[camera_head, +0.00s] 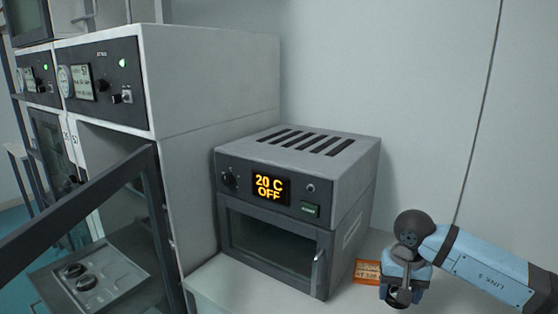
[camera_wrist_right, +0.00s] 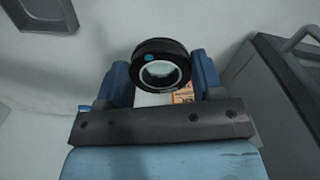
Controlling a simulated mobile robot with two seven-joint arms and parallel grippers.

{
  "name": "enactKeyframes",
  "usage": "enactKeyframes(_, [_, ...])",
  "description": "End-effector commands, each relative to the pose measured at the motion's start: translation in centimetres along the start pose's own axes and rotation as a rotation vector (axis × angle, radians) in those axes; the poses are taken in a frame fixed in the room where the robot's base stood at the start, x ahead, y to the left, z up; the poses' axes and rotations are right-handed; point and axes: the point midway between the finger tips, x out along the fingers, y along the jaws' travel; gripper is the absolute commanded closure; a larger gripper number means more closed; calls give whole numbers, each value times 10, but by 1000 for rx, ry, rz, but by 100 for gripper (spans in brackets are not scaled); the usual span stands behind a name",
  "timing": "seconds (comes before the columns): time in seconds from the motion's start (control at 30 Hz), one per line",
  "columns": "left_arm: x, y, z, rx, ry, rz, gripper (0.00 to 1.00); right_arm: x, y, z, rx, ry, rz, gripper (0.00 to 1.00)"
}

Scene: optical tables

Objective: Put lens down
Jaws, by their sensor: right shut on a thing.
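The lens (camera_wrist_right: 160,68) is a black ring with clear glass and a small teal dot on its rim. It shows in the right wrist view between the two blue fingers of my right gripper (camera_wrist_right: 162,80), which is shut on it. In the head view my right gripper (camera_head: 402,284) is at the lower right, over or beside the orange label (camera_head: 367,273) on the white table (camera_head: 235,297). A dark part of the lens (camera_head: 395,301) shows just below the gripper there. I cannot tell whether the lens touches the table. My left gripper is not in view.
A small grey oven (camera_head: 297,180) reading "20 C OFF" stands left of my right gripper, its door shut. Further left is a larger cabinet (camera_head: 215,90) with its glass door (camera_head: 105,225) open. A plain wall rises behind.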

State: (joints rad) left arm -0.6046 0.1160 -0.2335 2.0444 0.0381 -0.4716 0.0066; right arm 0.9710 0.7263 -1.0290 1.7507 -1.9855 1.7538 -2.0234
Motion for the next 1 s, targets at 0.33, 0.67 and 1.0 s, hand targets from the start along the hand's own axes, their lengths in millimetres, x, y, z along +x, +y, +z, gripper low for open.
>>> enactKeyframes(0.33, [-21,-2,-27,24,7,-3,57,-19,-14,27,-256,1,-1,67])
enactKeyframes(0.67, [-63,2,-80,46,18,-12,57,-77,-1,74,-254,-1,0,67])
enactKeyframes(1.0, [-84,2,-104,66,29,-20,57,-108,7,107,-253,2,-3,67])
